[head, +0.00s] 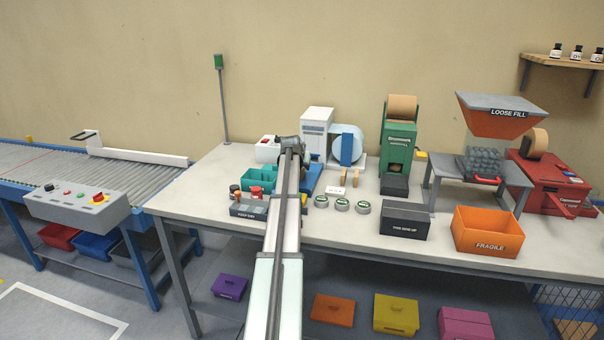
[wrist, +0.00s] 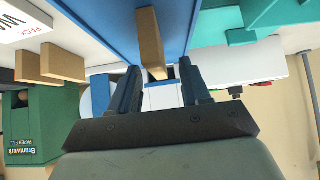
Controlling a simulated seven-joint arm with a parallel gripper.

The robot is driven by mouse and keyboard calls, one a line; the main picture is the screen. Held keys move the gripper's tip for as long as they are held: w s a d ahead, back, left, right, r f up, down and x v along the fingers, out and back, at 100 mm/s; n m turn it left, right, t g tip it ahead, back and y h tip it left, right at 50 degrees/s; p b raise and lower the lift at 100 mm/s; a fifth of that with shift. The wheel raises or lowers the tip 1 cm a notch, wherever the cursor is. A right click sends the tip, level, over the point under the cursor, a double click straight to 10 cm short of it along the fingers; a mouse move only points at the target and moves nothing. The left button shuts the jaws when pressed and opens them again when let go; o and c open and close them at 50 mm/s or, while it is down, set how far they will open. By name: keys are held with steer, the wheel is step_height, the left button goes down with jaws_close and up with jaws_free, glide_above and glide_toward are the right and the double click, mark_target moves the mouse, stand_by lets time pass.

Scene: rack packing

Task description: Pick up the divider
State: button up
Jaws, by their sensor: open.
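A flat tan strip (wrist: 151,42), which looks like the divider, lies against a blue surface at the top middle of the wrist view. My gripper (wrist: 160,78) is open, its two dark fingers apart on either side of the strip's near end. I cannot tell whether either finger touches it. In the head view, a blue holder (head: 313,180) shows beside my arm. My arm hides the gripper and the strip there.
A teal compartment bin (head: 259,177) and a dark tray with small jars (head: 248,210) stand left of my arm. Several round tins, a dark box (head: 404,220) and an orange box (head: 486,232) stand right.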

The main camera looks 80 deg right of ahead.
mark_target(303, 168)
steer(key=x, duration=0.3)
steer(key=shift+d+f, duration=0.25)
steer(key=shift+f, duration=0.05)
jaws_close()
